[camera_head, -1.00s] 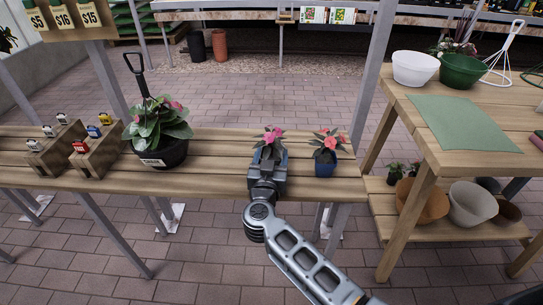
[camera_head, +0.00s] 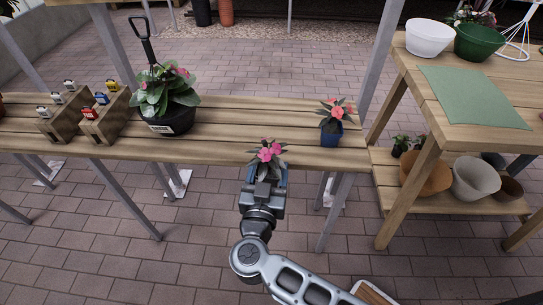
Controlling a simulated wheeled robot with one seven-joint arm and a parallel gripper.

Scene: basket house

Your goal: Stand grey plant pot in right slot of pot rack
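A potted plant with pink flowers (camera_head: 268,152) is at my gripper (camera_head: 264,178), in front of the long slatted bench's near edge. My gripper's two fingers stand on either side of its pot, and the plant moves with them. The pot is mostly hidden by the gripper; the little that shows between the fingers looks grey. The plant looks upright. No pot rack with slots can be made out for sure.
The slatted bench (camera_head: 232,115) holds a blue pot with pink flowers (camera_head: 331,134), a large black pot (camera_head: 168,122) and wooden blocks with small coloured items (camera_head: 103,117). A wooden table (camera_head: 395,103) with bowls stands right. A wood-edged object (camera_head: 374,292) shows at the bottom.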

